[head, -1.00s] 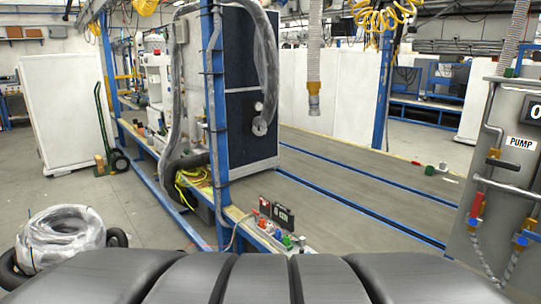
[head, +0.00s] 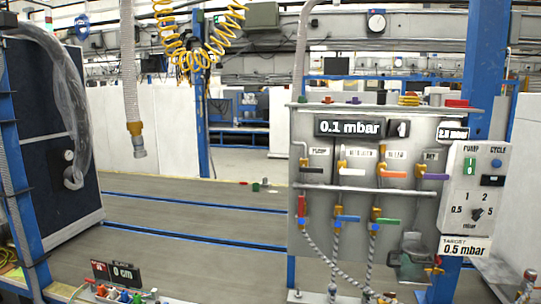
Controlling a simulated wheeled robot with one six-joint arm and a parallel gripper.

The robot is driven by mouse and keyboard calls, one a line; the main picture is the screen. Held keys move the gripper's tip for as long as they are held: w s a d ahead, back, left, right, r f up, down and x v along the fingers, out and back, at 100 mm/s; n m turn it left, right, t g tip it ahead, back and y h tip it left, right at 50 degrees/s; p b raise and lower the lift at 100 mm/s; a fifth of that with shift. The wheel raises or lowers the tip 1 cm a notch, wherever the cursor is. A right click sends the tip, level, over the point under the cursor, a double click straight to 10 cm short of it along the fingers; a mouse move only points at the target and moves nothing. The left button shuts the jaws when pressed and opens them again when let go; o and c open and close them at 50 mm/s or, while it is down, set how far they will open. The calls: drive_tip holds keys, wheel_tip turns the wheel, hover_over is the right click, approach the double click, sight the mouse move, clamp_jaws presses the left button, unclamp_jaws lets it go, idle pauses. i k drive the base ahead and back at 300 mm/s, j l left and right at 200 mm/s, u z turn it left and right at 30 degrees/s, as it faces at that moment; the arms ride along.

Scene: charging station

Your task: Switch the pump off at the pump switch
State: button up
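A pale control box (head: 460,215) is mounted at the right end of a grey panel. Its upper left carries the label PUMP with a green rocker, the pump switch (head: 470,167), under it. The rocker's marking is too small to read surely. Beside it, under the label CYCLE, are a blue button (head: 497,163) and a small dark display (head: 492,181). A black knob (head: 477,214) sits below among numbers. My gripper is not in view.
The grey panel (head: 345,225) has several coloured valve handles, hoses, a 0.1 mbar display (head: 350,128) and a target plate (head: 466,247) reading 0.5 mbar. A yellow coiled hose (head: 200,30) hangs above. The grey floor (head: 190,225) left of the panel looks mostly clear.

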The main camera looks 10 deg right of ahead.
sight(469, 163)
drive_tip(key=z, duration=1.7)
